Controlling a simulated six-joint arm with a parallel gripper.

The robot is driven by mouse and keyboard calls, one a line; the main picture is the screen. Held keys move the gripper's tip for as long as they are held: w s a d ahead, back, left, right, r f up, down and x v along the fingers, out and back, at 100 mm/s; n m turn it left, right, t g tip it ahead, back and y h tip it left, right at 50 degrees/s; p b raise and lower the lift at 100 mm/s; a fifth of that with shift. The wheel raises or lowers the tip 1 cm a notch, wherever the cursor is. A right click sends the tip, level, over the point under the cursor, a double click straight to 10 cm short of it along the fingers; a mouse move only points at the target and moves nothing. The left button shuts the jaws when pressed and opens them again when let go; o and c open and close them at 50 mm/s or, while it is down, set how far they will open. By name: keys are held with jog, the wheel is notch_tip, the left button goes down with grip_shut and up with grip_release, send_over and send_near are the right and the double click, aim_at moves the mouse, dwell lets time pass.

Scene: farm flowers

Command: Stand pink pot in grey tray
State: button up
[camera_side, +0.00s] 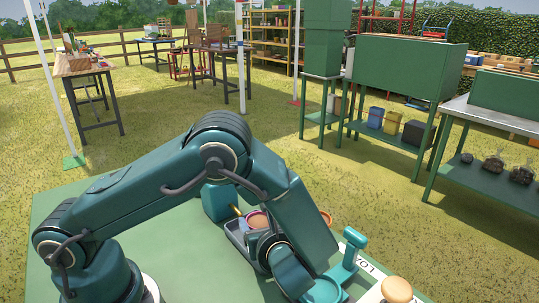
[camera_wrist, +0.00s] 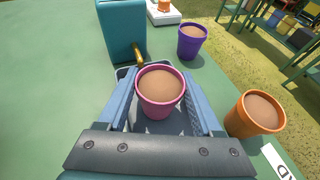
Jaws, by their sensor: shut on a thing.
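The pink pot (camera_wrist: 160,104), filled with brown soil, is upright between the two blue fingers of my gripper (camera_wrist: 159,78), which is shut on it. It also shows in the side view (camera_side: 258,213), partly hidden by my arm. The grey tray (camera_wrist: 126,72) lies under and around the pot in the wrist view. In the side view the grey tray (camera_side: 236,236) shows its left part beside my wrist. The pot is over the tray's inside; I cannot tell whether its base touches the tray floor.
A teal tank (camera_wrist: 122,32) with a brass spout stands just behind the tray. A purple pot (camera_wrist: 192,42) stands behind to the right, and an orange pot (camera_wrist: 255,114) stands close on the right. A white scale-like device (camera_wrist: 164,17) is farther back. Green tabletop is clear at left.

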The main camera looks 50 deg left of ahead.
jog(key=shift+f, duration=0.3)
jog(key=o, duration=1.4)
jog(key=shift+r, duration=0.1)
jog(key=v, duration=1.2)
jog(key=s+a+r+n+h, duration=0.1)
jog(key=s+r+n+h, duration=0.1)
jog(key=n, duration=0.5)
jog(key=s+a+r+n+h, duration=0.2)
jog(key=s+r+n+h, duration=0.1)
jog(key=n+h, duration=0.3)
jog(key=s+a+r+n+h, duration=0.2)
jog(key=s+r+n+h, duration=0.1)
jog(key=n, duration=0.6)
jog(key=shift+s+a+r+n+t+h, duration=0.1)
jog(key=shift+s+r+n+t+h, duration=0.15)
jog(key=shift+s+h, duration=0.45)
